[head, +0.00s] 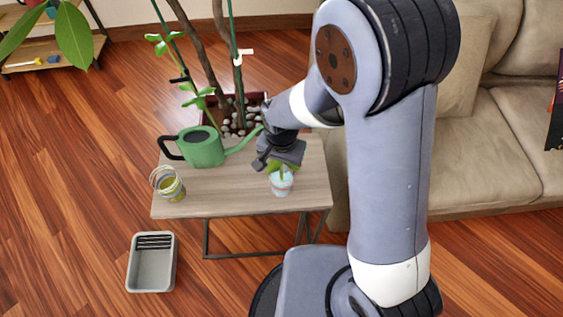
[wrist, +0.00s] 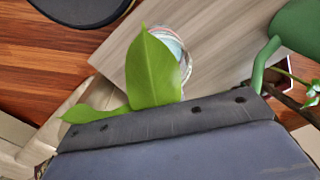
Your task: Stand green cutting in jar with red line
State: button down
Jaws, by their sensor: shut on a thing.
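The green cutting (head: 283,168) has its leaves right over the mouth of a small pale jar (head: 281,184) near the table's front right. My gripper (head: 282,157) is shut on the cutting, just above and behind the jar. In the wrist view one broad cutting leaf (wrist: 153,75) stands up beyond the dark gripper edge (wrist: 165,127), and a smaller leaf lies to the left. The jar (wrist: 183,62) shows behind the leaf, with bluish and reddish bands. The stem is hidden, so I cannot tell whether it is inside the jar.
A green watering can (head: 203,148) stands on the wooden table (head: 230,195), its spout toward my gripper. A yellowish jar with pale coils (head: 170,187) is at the left edge. A planter with pebbles and stems (head: 235,122) stands behind. A grey bin (head: 152,265) is on the floor.

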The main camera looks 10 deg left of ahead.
jog(key=shift+f, duration=0.35)
jog(key=c, duration=1.4)
grip_release()
jog(key=shift+c, duration=0.2)
jog(key=shift+o, duration=0.5)
jog(key=shift+o, duration=1)
notch_tip(320, 180, up, 9)
jog(key=p, duration=0.6)
jog(key=shift+r, duration=0.15)
